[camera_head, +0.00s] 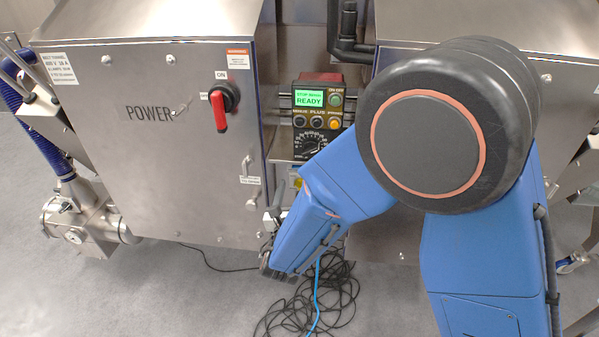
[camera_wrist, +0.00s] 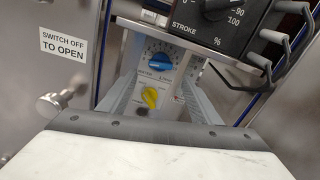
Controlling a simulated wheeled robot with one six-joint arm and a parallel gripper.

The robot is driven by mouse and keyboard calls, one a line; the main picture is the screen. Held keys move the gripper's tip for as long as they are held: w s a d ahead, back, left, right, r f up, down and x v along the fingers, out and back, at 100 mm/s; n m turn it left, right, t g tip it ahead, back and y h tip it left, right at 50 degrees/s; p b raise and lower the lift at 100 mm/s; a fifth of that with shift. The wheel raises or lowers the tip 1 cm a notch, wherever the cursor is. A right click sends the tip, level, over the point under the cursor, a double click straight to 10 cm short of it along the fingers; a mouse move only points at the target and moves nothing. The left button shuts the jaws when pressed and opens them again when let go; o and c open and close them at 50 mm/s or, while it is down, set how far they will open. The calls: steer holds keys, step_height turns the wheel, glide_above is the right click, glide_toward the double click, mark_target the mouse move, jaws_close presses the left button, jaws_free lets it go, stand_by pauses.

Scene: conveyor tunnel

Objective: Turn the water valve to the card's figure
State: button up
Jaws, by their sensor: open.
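The water valve is a blue knob (camera_wrist: 160,61) on a pale panel marked WATER, with a dial scale around it, in the upper middle of the wrist view. Its exact setting is too small to read. In the head view I cannot make the blue knob out. My gripper (camera_head: 274,214) is at the end of my blue arm, below and left of the control column; its jaws are open and hold nothing, apart from the knob. A wide grey and white part of my own fills the bottom of the wrist view. I see no card with a figure.
A yellow knob (camera_wrist: 150,97) sits just below the blue one. A steel cabinet (camera_head: 150,150) with a red switch (camera_head: 221,112) stands left. Loose cables (camera_head: 312,305) lie on the floor.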

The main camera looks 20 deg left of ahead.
steer(key=x, duration=0.7)
steer(key=shift+w, duration=0.35)
steer(key=shift+c, duration=0.6)
steer(key=c, duration=0.9)
